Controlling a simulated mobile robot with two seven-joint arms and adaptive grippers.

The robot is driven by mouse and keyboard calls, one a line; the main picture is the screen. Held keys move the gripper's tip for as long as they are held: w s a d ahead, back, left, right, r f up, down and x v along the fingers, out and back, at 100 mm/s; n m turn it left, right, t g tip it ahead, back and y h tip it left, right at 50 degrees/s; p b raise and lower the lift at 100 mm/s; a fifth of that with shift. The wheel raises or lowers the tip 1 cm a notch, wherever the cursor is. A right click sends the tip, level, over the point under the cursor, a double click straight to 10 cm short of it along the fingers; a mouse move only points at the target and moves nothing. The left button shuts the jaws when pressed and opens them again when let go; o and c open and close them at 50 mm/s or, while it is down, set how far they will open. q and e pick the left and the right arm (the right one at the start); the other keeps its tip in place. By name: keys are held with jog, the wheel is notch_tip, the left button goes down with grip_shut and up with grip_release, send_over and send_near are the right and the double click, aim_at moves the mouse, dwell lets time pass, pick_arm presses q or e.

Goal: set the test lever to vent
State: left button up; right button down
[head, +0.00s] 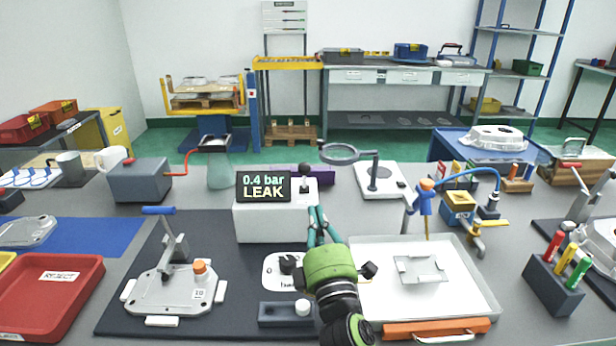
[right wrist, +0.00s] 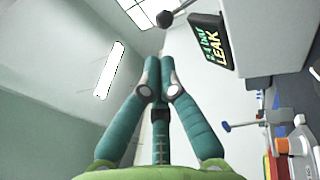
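The white test box (head: 262,224) stands at the middle of the bench, with a dark display (head: 264,187) reading "0.4 bar LEAK". The test lever, with a black ball knob (head: 305,166), stands roughly upright on top, right of the display. Its position marking is too small to read. The knob also shows in the right wrist view (right wrist: 165,18), beyond my fingertips. My right gripper (head: 316,210) is in front of the box's right side, below the knob, teal fingers pointing up. In the right wrist view its fingertips (right wrist: 159,62) meet, empty, apart from the knob. My left gripper is not in view.
A casting with a blue-handled clamp (head: 172,290) stands on the dark mat at left. A white tray (head: 455,300) lies right of my right arm. A magnifier (head: 340,153) stands behind right of the lever.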

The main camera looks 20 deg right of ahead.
aim_at(306, 170)
jog(key=p+x, duration=0.1)
jog(key=x, duration=0.7)
jog(key=shift+w+r, duration=0.1)
jog(key=shift+w+d+r+p, duration=0.1)
jog(key=shift+w+p, duration=0.2)
jog(key=shift+w, duration=0.3)
